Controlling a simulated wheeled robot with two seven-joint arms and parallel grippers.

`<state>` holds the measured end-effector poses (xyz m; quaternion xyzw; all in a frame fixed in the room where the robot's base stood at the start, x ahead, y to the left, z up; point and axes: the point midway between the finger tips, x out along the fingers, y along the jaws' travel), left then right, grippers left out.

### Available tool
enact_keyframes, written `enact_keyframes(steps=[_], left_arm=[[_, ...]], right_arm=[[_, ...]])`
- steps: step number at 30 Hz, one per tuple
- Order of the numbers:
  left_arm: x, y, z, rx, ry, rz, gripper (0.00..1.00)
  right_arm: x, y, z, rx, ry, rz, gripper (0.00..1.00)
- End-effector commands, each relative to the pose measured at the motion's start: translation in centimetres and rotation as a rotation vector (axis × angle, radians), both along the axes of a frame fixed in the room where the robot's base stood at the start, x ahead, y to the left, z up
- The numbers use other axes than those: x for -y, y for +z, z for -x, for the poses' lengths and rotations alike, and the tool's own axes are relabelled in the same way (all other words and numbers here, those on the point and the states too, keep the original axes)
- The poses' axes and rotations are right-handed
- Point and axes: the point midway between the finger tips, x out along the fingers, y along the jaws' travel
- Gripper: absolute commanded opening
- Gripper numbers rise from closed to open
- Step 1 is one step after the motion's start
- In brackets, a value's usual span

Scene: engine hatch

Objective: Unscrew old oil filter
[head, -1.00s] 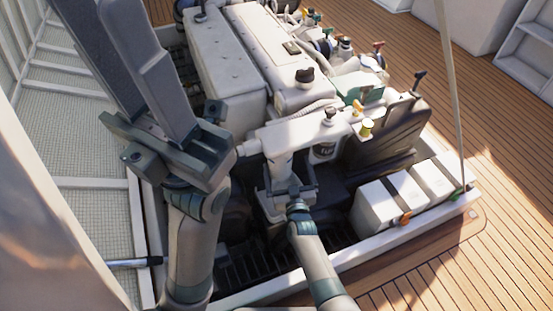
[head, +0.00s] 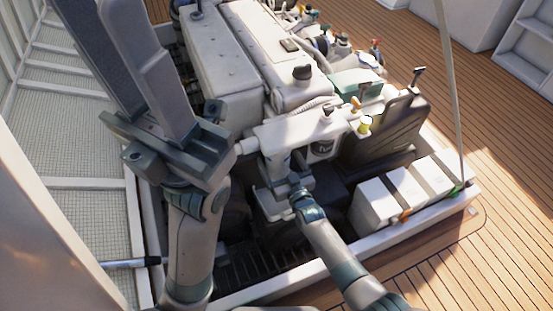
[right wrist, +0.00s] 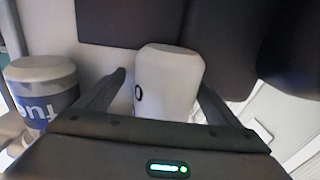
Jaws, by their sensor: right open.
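In the right wrist view the white oil filter (right wrist: 168,84), with an "O" on its side, stands between the fingers of my right gripper (right wrist: 162,82). The fingers are open on either side of it, with a visible gap at the left finger. In the head view my right gripper (head: 284,186) is low at the front end of the engine, and its wrist hides what lies behind it. My left gripper (head: 140,65) is raised large in the left foreground, fingers up, well away from the filter; whether it is open is unclear.
The white engine (head: 235,60) fills the hatch. White boxes (head: 380,204) line the hatch's right edge. Wooden deck (head: 500,190) lies clear beyond.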

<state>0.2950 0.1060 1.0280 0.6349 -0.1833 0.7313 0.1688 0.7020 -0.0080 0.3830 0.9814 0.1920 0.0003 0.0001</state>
Motion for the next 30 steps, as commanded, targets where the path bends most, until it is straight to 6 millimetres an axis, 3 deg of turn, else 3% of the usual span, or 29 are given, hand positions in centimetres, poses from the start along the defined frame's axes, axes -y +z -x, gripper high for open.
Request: enact_keyframes(steps=[6,20,30], left_arm=[[0.0,-1.1,0.0,0.0,0.0,0.0,0.31],[0.0,-1.3,0.0,0.0,0.0,0.0,0.31],[0.0,-3.6,0.0,0.0,0.0,0.0,0.31]], right_arm=[[-0.1,0.0,-0.2,0.006,0.101,0.003,0.87],[-0.2,0.0,0.0,0.001,0.128,0.001,0.87],[-0.3,-0.3,-0.1,0.006,0.265,0.006,0.87]])
